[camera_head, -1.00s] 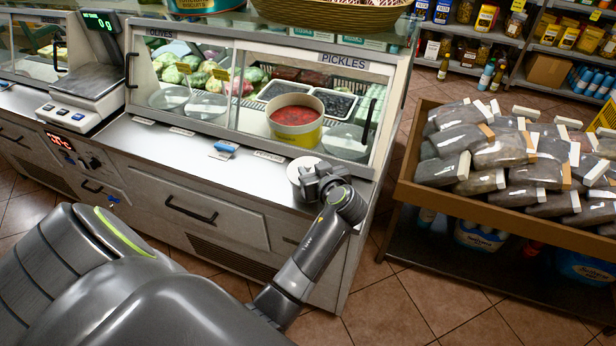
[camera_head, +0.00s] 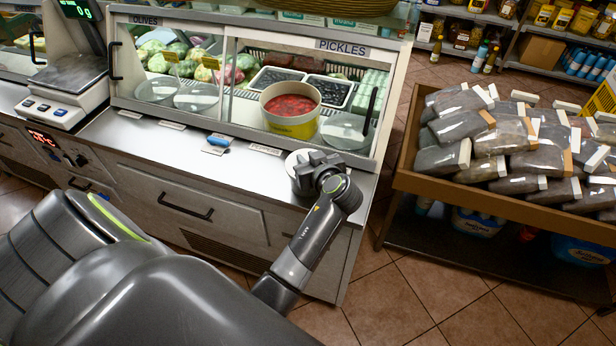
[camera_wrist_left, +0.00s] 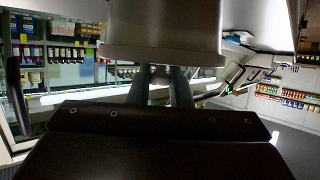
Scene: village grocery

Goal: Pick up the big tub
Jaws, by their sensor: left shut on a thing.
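A white round tub (camera_head: 297,159) is at the right end of the steel counter in the head view, partly hidden behind my gripper. My left gripper (camera_head: 316,170) is shut on it from the near right side. In the left wrist view the pale tub (camera_wrist_left: 163,36) fills the top middle, above and between the two dark fingers (camera_wrist_left: 172,84). I cannot tell whether its base touches the counter. My right gripper is not in view.
A scale (camera_head: 70,88) stands at the counter's left. A wooden bin of packed bags (camera_head: 500,190) is at right, across a tiled floor gap. The counter's middle (camera_head: 200,148) is mostly clear.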

